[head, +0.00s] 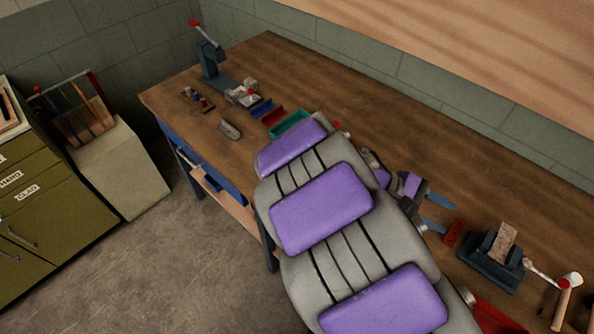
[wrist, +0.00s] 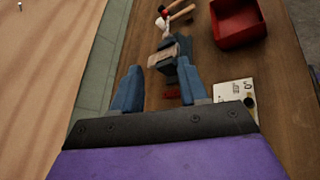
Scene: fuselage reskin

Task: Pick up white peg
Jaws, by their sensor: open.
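I cannot clearly make out a white peg in either view. In the head view a small dark holder (head: 197,102) at the far left end of the bench carries a few small upright pieces. One looks pale, but it is too small to be sure. My gripper (head: 446,213) is over the right part of the bench, far from that holder. In the wrist view my gripper (wrist: 160,88) has its two blue fingers spread wide with nothing between them.
A vise with a wooden block (head: 502,243) and a pale-headed mallet (head: 568,290) are at the right of the bench (head: 330,95). A red bin (wrist: 238,24) and marked white card (wrist: 235,92) lie nearby. A blue press (head: 209,62) stands at the far left.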

